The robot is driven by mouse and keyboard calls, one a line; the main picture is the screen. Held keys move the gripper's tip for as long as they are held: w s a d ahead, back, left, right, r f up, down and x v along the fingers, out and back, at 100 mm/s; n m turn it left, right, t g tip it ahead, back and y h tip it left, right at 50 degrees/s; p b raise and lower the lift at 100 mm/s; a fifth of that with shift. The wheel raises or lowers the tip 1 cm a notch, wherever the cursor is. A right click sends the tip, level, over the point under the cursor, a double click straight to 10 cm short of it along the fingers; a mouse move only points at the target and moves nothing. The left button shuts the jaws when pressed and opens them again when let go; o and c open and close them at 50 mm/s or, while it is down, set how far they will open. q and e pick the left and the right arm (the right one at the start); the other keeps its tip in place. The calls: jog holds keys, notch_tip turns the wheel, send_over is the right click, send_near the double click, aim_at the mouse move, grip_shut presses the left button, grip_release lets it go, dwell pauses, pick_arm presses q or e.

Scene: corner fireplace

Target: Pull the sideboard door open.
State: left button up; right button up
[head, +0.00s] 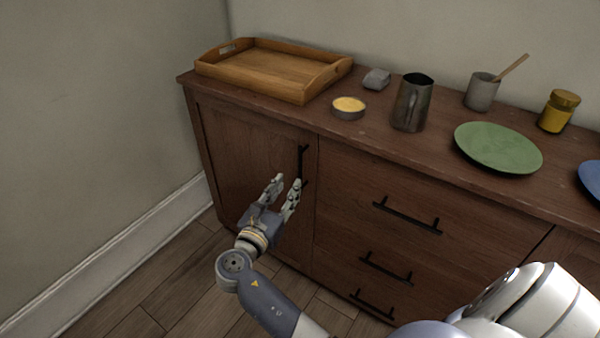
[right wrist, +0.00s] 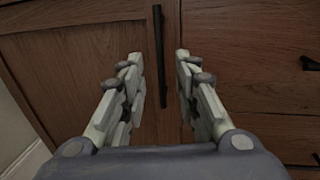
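The wooden sideboard (head: 345,205) stands against the wall. Its left door (head: 245,150) looks shut, flush with the front. The door has a black vertical bar handle (head: 302,162) near its right edge. My right gripper (head: 285,184) is open in front of the handle's lower part. In the right wrist view the handle (right wrist: 159,55) lies between the two open fingertips (right wrist: 158,58), with a gap on each side. I cannot tell how far the fingertips are from the door. My left gripper is not in view.
Drawers with black bar handles (head: 407,216) lie right of the door. On top stand a wooden tray (head: 215,67), a metal pitcher (head: 411,103), a green plate (head: 498,147) and smaller items. The wall (head: 100,120) is close on the left; floor (head: 170,290) before the door is clear.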

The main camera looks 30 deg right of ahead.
aim_at(299, 169)
jog(key=b+x, duration=0.1)
jog(key=x, duration=0.8)
jog(key=shift+w+d, duration=0.2)
jog(key=shift+f, duration=0.1)
grip_shut()
